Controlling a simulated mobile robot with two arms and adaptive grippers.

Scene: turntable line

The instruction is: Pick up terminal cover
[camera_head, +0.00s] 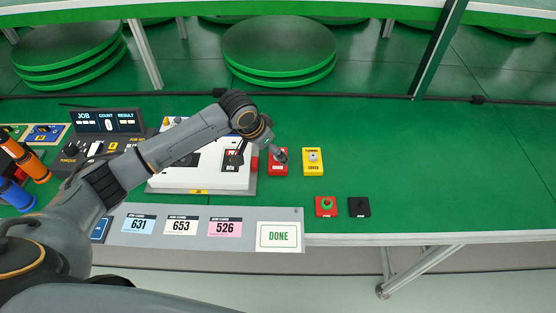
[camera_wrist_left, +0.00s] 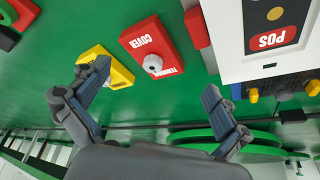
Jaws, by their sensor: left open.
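A red terminal cover (camera_head: 277,171) with a grey knob stands on the green table right of the white unit. My right gripper is not in view.
The white unit (camera_head: 190,178) with a POS terminal is close left of the red cover. A red POS cap (camera_head: 326,207) and a black cap (camera_head: 359,207) lie nearer the front edge. A grey strip (camera_head: 270,213) holds number cards and a DONE card. The table's right side is clear.

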